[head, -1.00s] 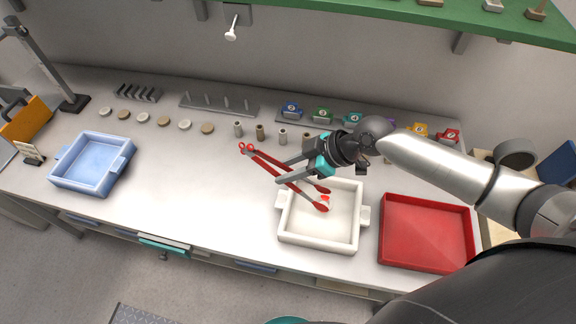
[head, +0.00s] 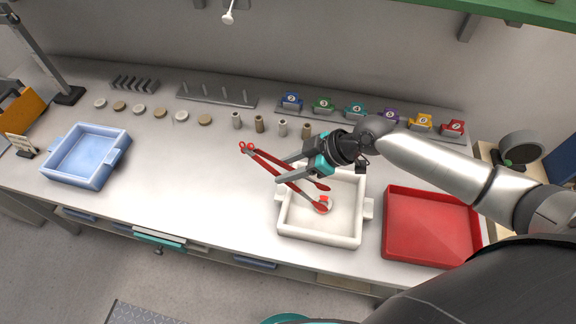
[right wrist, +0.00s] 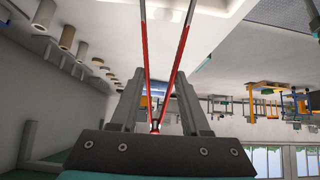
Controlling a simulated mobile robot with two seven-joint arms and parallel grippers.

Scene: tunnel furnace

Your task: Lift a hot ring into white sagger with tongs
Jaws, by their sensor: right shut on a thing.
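My right gripper (head: 284,170) is shut on the red tongs (head: 262,158) above the white sagger (head: 318,239). In the right wrist view the tongs (right wrist: 146,50) run between my gripper's fingers (right wrist: 158,112), their two arms spread apart. In the head view the tong tips reach down into the sagger with a gap between them. A small glowing red-orange ring (head: 326,199) shows inside the sagger, close to the tips. A pale round patch lies just under it. I cannot tell whether the tips touch the ring. My left gripper is not in view.
A blue tray (head: 62,178) stands at the left and a red tray (head: 430,258) right beside the sagger. Discs (head: 139,110), small cylinders (head: 259,124) and numbered coloured blocks (head: 323,105) line the back. The counter between blue tray and sagger is clear.

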